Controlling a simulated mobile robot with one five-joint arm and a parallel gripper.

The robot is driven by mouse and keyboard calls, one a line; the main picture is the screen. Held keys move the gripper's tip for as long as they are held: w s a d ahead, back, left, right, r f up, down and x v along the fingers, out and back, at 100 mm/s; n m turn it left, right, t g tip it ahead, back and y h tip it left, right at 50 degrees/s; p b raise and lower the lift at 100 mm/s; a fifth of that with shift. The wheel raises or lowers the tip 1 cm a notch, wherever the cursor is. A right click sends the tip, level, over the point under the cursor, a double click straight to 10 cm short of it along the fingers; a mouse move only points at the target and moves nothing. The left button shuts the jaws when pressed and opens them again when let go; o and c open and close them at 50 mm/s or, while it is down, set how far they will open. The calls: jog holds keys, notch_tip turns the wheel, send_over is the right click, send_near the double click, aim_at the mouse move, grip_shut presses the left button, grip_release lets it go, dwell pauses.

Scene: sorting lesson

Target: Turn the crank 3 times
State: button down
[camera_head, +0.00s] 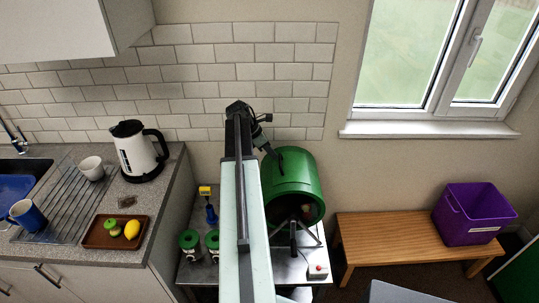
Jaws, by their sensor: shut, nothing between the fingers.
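A green drum (289,188) lies on its side on a small metal table (205,273), with its dark open end facing me. Something small and pale shows inside it, too dim to name. A thin dark upright piece (293,238) stands below the drum's opening; I cannot tell whether it is the crank. No crank handle shows clearly. My arm reaches up the middle and bends down at its far end. My gripper (274,153) is small and dark at the drum's upper left edge. It is shut and empty; I cannot tell whether it touches the drum.
Green-topped jars (189,240), a blue-and-yellow item (210,208) and a red-button box (317,271) are on the metal table. A counter (160,205) at left holds a kettle (138,152) and a fruit tray (100,240). A purple bin (473,215) stands on a wooden bench (390,232).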

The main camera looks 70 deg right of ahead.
jog(key=shift+s, duration=0.1)
jog(key=shift+s+d+r+p, duration=0.2)
jog(key=shift+s+r+p, duration=0.1)
jog(key=shift+s, duration=0.15)
jog(key=shift+s+d+r+p, duration=0.15)
jog(key=shift+s+r+p, duration=0.1)
jog(key=shift+s, duration=0.15)
jog(key=shift+s+f, duration=0.15)
